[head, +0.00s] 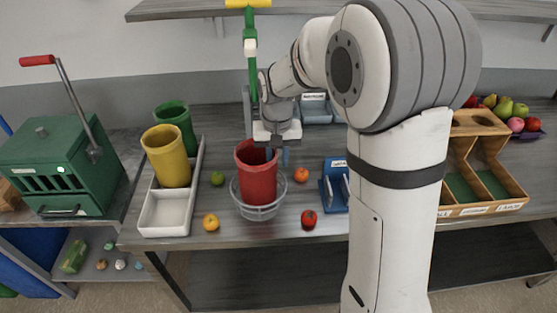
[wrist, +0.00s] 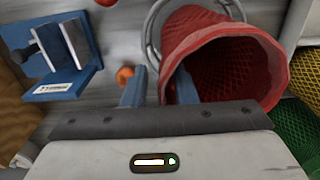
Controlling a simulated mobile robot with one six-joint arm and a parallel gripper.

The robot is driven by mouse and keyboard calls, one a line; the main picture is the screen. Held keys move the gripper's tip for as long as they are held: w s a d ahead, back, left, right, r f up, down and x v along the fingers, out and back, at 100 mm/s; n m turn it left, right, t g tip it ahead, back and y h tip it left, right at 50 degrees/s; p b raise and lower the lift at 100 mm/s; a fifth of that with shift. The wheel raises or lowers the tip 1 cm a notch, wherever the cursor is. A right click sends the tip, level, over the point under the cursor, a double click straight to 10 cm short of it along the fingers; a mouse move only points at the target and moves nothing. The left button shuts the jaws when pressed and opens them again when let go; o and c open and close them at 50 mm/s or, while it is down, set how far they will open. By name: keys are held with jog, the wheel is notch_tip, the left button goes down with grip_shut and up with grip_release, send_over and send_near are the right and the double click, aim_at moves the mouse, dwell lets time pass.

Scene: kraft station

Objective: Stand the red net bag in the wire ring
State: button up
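The red net bag (head: 257,178) is open at the top and stands roughly upright, leaning slightly, with its lower part inside the wire ring (head: 258,211) on the table. In the wrist view the bag's mouth (wrist: 232,44) faces the camera, and part of the wire ring (wrist: 151,30) curves around it. My gripper (head: 272,153) is at the bag's rim, on its right side in the head view. In the wrist view my gripper (wrist: 160,86) has one blue finger inside the mouth and one outside, with a gap between them. The bag's base is partly hidden by the wires.
A white tray (head: 163,214) with a yellow net bag (head: 167,157) and a green one (head: 176,124) stands left. Loose fruit, including a red tomato (head: 309,218), lies around the ring. A blue stand (head: 336,186) is to the right, with a wooden bin (head: 498,203) beyond.

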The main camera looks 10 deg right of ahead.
notch_tip(320, 180, up, 10)
jog(key=s+d+f+t, duration=0.1)
jog(key=s+d, duration=0.3)
jog(key=s, duration=0.6)
jog(key=s+d+f+t, duration=0.2)
jog(key=s+d, duration=0.3)
jog(key=s, duration=0.6)
jog(key=shift+s+b, duration=0.3)
jog(key=shift+b, duration=0.15)
